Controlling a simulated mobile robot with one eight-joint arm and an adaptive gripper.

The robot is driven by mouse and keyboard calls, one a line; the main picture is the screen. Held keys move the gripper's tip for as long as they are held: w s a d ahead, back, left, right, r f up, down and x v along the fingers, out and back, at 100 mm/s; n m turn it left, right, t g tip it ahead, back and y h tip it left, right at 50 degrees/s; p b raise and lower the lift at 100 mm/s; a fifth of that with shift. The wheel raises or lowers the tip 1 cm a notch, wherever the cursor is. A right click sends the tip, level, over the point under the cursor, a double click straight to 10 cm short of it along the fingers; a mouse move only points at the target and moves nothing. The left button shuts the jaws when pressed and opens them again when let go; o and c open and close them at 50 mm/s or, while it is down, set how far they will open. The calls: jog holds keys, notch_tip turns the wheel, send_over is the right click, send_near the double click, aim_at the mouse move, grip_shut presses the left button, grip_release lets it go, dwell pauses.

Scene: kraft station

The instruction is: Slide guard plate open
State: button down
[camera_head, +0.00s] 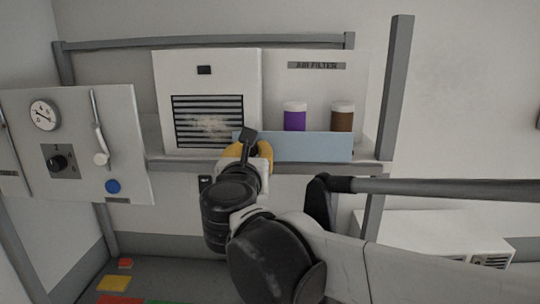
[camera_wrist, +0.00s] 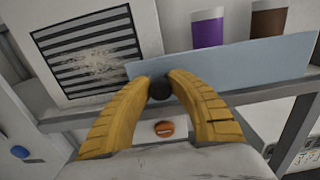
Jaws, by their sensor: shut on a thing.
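The guard plate (camera_head: 305,147) is a pale blue translucent panel along the front of the shelf, at the lower front of the air filter box and before two containers. In the wrist view the guard plate (camera_wrist: 235,66) spans the upper middle to the right edge. A round black knob (camera_wrist: 159,88) sits near its left end. My gripper (camera_head: 250,150) has yellow fingers and is at the plate's left end. In the wrist view my gripper (camera_wrist: 162,82) is shut on the knob, one finger at each side.
A purple container (camera_head: 294,120) and a brown container (camera_head: 341,120) stand behind the plate. A dirty slatted vent (camera_head: 209,121) is left of them. A panel (camera_head: 125,140) with gauge, lever, dial and blue button is farther left. A grey post (camera_head: 395,90) stands at right.

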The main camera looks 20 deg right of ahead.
jog(key=w+a+b, duration=0.1)
jog(key=w+a, duration=0.1)
jog(key=a, duration=0.4)
jog(key=w+a+b, duration=0.1)
jog(key=w+a, duration=0.1)
jog(key=a, duration=0.4)
jog(key=w+a+b, duration=0.1)
jog(key=a, duration=0.5)
jog(key=shift+w, duration=0.4)
jog(key=c, duration=1.2)
grip_release()
jog(key=shift+a, duration=0.1)
jog(key=shift+s, duration=0.15)
jog(key=v, duration=1.2)
